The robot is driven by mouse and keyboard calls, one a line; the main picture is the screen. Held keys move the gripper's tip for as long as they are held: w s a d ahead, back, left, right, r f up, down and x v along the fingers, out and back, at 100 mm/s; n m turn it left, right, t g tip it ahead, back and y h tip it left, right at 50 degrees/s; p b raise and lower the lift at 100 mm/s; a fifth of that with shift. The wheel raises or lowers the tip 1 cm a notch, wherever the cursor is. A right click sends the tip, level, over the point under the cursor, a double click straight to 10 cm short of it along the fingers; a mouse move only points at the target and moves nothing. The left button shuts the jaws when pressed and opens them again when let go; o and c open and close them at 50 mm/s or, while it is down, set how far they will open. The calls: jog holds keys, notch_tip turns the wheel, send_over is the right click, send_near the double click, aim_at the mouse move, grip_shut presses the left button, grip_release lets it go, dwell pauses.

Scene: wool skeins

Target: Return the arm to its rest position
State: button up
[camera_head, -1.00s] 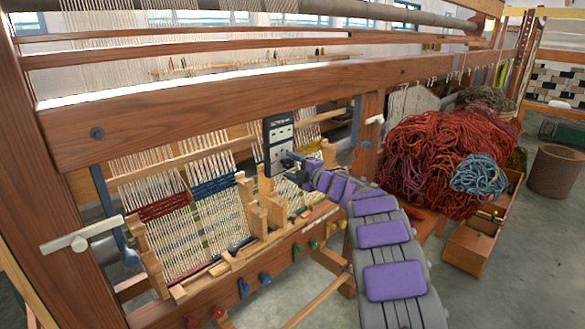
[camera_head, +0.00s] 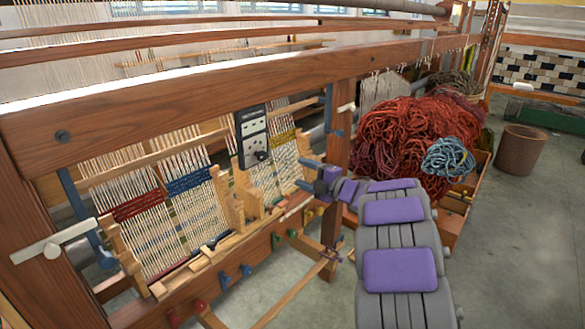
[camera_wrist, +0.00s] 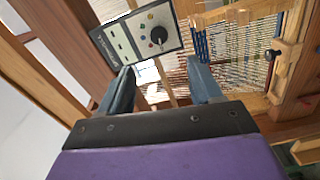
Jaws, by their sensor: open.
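My gripper (camera_head: 312,176) is at the end of my purple-padded arm, in front of the wooden loom (camera_head: 200,92). In the wrist view my gripper (camera_wrist: 160,84) has its two blue-grey fingers apart, with nothing between them. A dark control box with a round knob (camera_head: 252,134) hangs on the loom, left of and above my gripper. It also shows in the wrist view (camera_wrist: 137,36), just beyond the left finger. The arm stretches from the lower right of the head view toward the loom, and the gripper looks apart from the box.
A heap of red wool (camera_head: 412,132) with a blue skein (camera_head: 449,158) lies on a wooden box right of the arm. A brown bin (camera_head: 521,152) stands farther right. The loom's post (camera_head: 338,165) is close beside the gripper. The floor (camera_head: 520,250) at right is clear.

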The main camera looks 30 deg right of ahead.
jog(key=shift+s+d, duration=0.2)
jog(key=shift+s, duration=0.45)
notch_tip(320, 180, up, 4)
jog(key=d+m+g+h, duration=0.1)
jog(key=d+m+h, duration=0.1)
jog(key=m+h, duration=0.55)
jog(key=s+a+m+g+h, duration=0.2)
jog(key=s+m+g+h, duration=0.2)
jog(key=s+m+h, duration=0.15)
jog(key=s+a+f+m+g+y, duration=0.2)
jog(key=s+a+f+g, duration=0.2)
jog(key=s+a, duration=0.5)
jog(key=s+a+f+m+g+y, duration=0.2)
jog(key=s+a+f+g, duration=0.2)
jog(key=s+a, duration=0.6)
jog(key=s+a+f+m+g+y, duration=0.2)
jog(key=s+a+f+g, duration=0.3)
jog(key=s, duration=1.6)
jog(key=a+m, duration=0.1)
jog(key=a, duration=0.4)
jog(key=shift+s+a+g+y, duration=0.2)
jog(key=shift+s+g+y, duration=0.2)
jog(key=shift+f, duration=0.1)
